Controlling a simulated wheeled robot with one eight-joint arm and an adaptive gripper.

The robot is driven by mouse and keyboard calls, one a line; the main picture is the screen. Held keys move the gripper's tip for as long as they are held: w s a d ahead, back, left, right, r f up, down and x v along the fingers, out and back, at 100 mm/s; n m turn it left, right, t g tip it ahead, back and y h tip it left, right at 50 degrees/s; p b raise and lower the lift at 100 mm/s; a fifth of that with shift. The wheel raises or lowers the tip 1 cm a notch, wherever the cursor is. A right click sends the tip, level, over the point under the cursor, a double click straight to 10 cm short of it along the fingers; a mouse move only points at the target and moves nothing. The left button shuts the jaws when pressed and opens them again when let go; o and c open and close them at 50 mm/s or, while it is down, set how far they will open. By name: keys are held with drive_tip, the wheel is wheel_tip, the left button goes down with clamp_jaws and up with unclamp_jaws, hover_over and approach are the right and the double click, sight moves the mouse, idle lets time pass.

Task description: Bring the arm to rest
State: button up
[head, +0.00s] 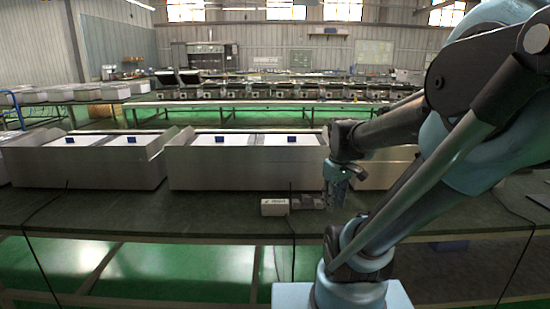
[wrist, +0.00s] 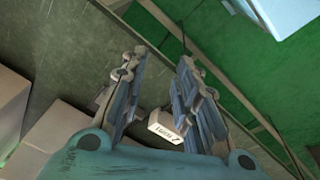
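My arm reaches in from the right in the head view, and my gripper (head: 336,188) points down near the front of the dark green table (head: 120,215). In the wrist view the two fingers of my gripper (wrist: 160,60) stand apart with nothing held between them. A small white box (head: 274,207) with a label lies on the table just left of my gripper. It also shows in the wrist view (wrist: 166,128), partly behind the right finger. A small grey object (head: 308,201) lies beside the box, close to my gripper; I cannot tell what it is.
Large grey metal housings (head: 240,168) with white panels and small blue parts stand along the table behind my gripper. A thin dark cable runs up past the white box and over the table's front edge. More benches with equipment stand behind.

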drive_tip(key=s+f+m, duration=0.4)
drive_tip(key=s+m, duration=0.1)
drive_tip(key=s, duration=0.2)
drive_tip(key=shift+s+f+t, duration=0.3)
drive_tip(key=shift+f, duration=0.05)
drive_tip(key=shift+a, duration=0.1)
drive_tip(key=shift+w+f, duration=0.2)
drive_tip(key=shift+w, duration=0.2)
